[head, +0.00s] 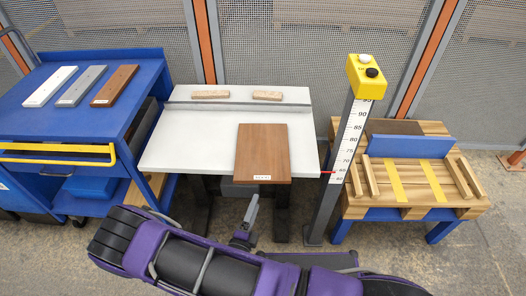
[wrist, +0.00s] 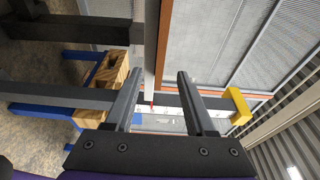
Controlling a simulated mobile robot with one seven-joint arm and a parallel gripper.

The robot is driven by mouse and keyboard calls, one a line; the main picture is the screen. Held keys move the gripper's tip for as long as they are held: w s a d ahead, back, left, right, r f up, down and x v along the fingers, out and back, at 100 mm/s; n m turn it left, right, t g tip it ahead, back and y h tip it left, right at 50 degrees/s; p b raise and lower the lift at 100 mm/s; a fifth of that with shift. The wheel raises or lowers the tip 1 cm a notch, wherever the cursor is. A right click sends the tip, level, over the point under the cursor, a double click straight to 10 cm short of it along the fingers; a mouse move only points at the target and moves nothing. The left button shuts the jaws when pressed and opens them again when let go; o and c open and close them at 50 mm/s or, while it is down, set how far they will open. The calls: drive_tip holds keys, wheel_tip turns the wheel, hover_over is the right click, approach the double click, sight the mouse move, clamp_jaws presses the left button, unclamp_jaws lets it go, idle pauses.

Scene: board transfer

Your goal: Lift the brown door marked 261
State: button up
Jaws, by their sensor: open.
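A brown door (head: 262,151) lies flat on the white lift table (head: 190,150), with its near end at the table's front edge. It bears a small white label whose number is too small to read. My gripper (head: 248,212) is below and in front of that edge, apart from the door. In the wrist view my gripper (wrist: 156,84) is open, with nothing between its two dark fingers.
A blue cart (head: 101,107) at left holds white, grey and brown boards. Two wooden blocks (head: 210,94) lie at the table's back. A scale post with a yellow button box (head: 366,77) stands right of the table. Further right is a wooden-topped bench (head: 408,180) with strips and a blue upright panel.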

sight(261, 182)
drive_tip(key=shift+a+b+x, duration=0.15)
drive_tip(key=shift+b+x, duration=0.05)
drive_tip(key=shift+x, duration=2.6)
drive_tip(key=shift+a+b+x, duration=0.15)
drive_tip(key=shift+b+x, duration=0.05)
drive_tip(key=shift+x, duration=2.6)
clamp_jaws()
drive_tip(key=shift+w+r, duration=0.1)
drive_tip(key=shift+r, duration=0.05)
